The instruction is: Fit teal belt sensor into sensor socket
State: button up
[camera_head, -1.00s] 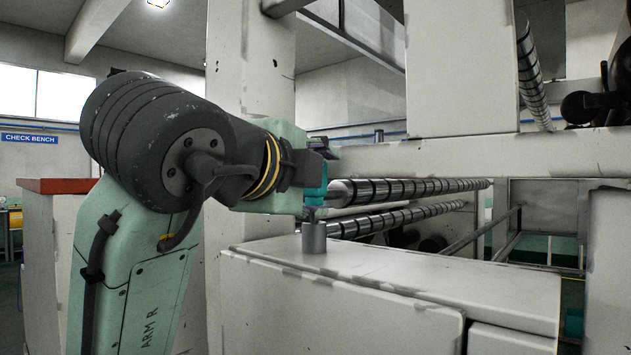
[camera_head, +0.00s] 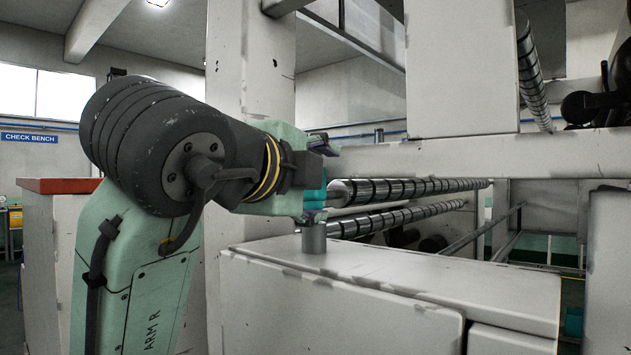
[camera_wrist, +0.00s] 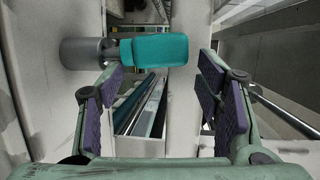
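The teal belt sensor (camera_head: 313,187) stands upright over the grey cylindrical sensor socket (camera_head: 314,239) on the white housing. In the wrist view the teal sensor block (camera_wrist: 155,50) lies in line with the socket (camera_wrist: 85,53), and a short grey neck joins them. How deep the neck sits is hidden. My gripper (camera_wrist: 160,80) is open, its purple-padded fingers spread wide on either side of the sensor with clear gaps. In the head view my gripper (camera_head: 321,180) is at the sensor, partly hidden by my wrist.
Ribbed metal rollers (camera_head: 410,188) run just behind and right of the socket. A white upright post (camera_head: 250,110) stands behind my arm, and a white crossbeam (camera_head: 460,158) spans above the rollers. The white housing top (camera_head: 400,271) is clear right of the socket.

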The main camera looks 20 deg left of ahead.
jog(key=shift+o, duration=1.4)
jog(key=shift+s, duration=0.1)
jog(key=s+r, duration=0.1)
jog(key=s, duration=1)
jog(key=shift+s+a+r, duration=0.15)
jog(key=shift+s+a, duration=0.15)
jog(key=shift+s, duration=0.1)
